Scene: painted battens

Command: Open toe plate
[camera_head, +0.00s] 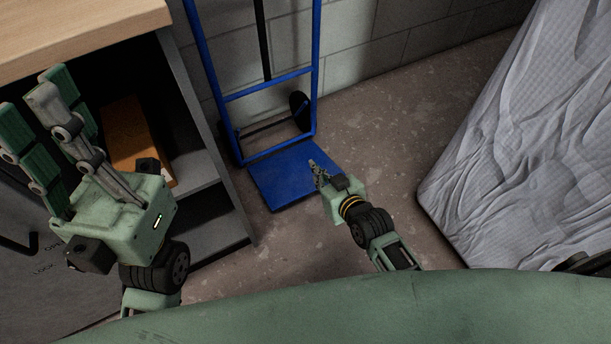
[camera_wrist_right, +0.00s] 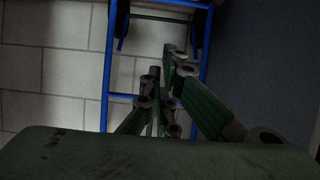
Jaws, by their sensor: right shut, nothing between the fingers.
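The blue toe plate (camera_head: 283,180) lies low over the floor at the foot of the blue hand truck (camera_head: 266,85), extending out from its frame. My right gripper (camera_head: 313,166) is at the plate's right edge in the head view, shut and empty; I cannot tell if it touches the plate. In the right wrist view its fingers (camera_wrist_right: 168,75) are in front of the truck's blue frame (camera_wrist_right: 107,75). A dark bluish surface fills the right side there; I cannot tell what it is. My left gripper (camera_head: 42,100) is raised at the left, open and empty, away from the truck.
A grey cabinet with a wooden top (camera_head: 75,30) stands at the left, an orange-brown box (camera_head: 125,130) on its shelf. A grey-white draped sheet (camera_head: 530,140) covers something at the right. A block wall (camera_head: 410,35) is behind the truck. Bare floor (camera_head: 400,150) lies between the truck and the sheet.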

